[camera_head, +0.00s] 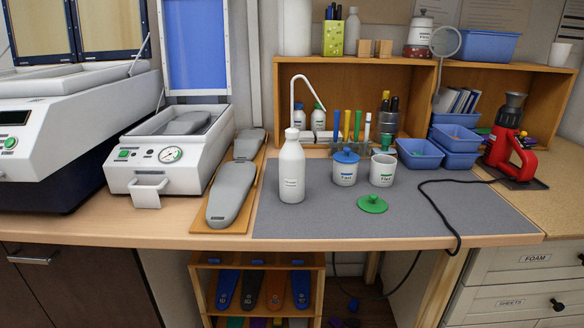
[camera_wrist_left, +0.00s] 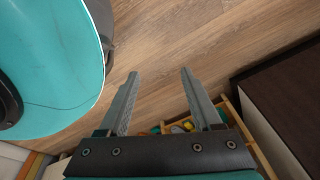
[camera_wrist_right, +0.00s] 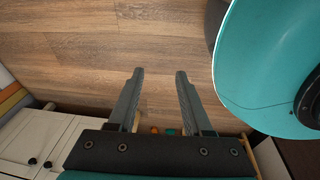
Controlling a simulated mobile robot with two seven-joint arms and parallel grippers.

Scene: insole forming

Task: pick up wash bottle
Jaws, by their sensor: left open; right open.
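The wash bottle (camera_head: 291,172) is white with a label on its front and a thin bent spout at the top. It stands upright on the grey mat (camera_head: 330,222), near the mat's left side. My left gripper (camera_wrist_left: 158,75) shows only in its own wrist view, open and empty above the wooden floor. My right gripper (camera_wrist_right: 159,72) shows only in its own wrist view, also open and empty above the floor. Neither gripper is in the head view, and the bottle is in neither wrist view.
A blue-lidded cup (camera_head: 345,170) and an open white cup (camera_head: 383,170) stand right of the bottle, with a green lid (camera_head: 372,204) in front. Grey insole forms (camera_head: 231,194) lie on a board to its left. A black cable (camera_head: 440,212) crosses the mat's right side.

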